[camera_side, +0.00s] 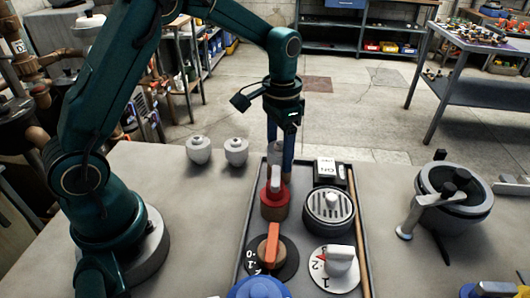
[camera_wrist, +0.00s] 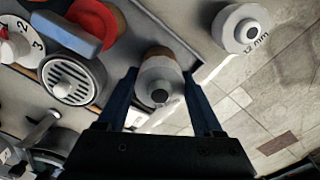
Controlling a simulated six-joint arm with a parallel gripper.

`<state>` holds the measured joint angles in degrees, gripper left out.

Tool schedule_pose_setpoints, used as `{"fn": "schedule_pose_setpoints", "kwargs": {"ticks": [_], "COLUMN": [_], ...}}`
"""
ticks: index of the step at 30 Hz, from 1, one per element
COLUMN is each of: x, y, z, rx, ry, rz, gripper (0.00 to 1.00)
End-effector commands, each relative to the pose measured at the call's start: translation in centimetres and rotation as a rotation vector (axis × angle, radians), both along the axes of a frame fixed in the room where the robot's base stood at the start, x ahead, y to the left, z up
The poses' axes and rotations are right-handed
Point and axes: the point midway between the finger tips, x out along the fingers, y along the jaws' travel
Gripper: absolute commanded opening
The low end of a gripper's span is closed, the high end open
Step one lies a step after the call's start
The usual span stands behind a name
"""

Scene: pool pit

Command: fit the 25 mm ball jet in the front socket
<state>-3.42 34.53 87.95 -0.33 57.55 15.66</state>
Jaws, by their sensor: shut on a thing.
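My gripper (camera_side: 280,163) is low over the far end of the grey tray, behind a red knob. In the wrist view its two blue fingers (camera_wrist: 160,78) are shut on a pale grey ball jet (camera_wrist: 160,92) with a dark round hole. No size mark is readable on this jet. In the side view the held jet (camera_side: 277,149) is partly hidden by the fingers. A brownish round part (camera_wrist: 158,54) shows just beyond the jet in the wrist view. I cannot tell whether it is a socket, or whether the jet touches it.
Two loose grey jets (camera_side: 199,150) (camera_side: 236,151) stand left of the tray (camera_side: 365,240); one jet (camera_wrist: 242,28) reads 12 mm. The tray holds a red knob (camera_side: 273,200), round grille (camera_side: 329,208), ON switch (camera_side: 328,172), orange lever (camera_side: 272,245) and white dial (camera_side: 338,266).

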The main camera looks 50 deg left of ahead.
Motion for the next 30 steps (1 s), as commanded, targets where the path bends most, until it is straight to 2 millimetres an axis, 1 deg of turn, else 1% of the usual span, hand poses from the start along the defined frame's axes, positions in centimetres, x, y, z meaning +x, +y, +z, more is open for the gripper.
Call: {"fn": "schedule_pose_setpoints", "kwargs": {"ticks": [8,9,11,12,23,30], "x": [0.0,0.0,0.0,0.0,0.0,0.1], "y": [0.0,0.0,0.0,0.0,0.0,0.0], "z": [-0.1,-0.1,-0.1,-0.1,-0.1,0.9], "rx": [0.000,0.000,0.000,0.000,0.000,0.001], "ry": [0.000,0.000,0.000,0.001,0.000,-0.002], "rz": [0.000,0.000,0.000,0.000,0.000,0.000], "gripper": [0.14,0.72,0.95,1.00,1.00,1.00]}}
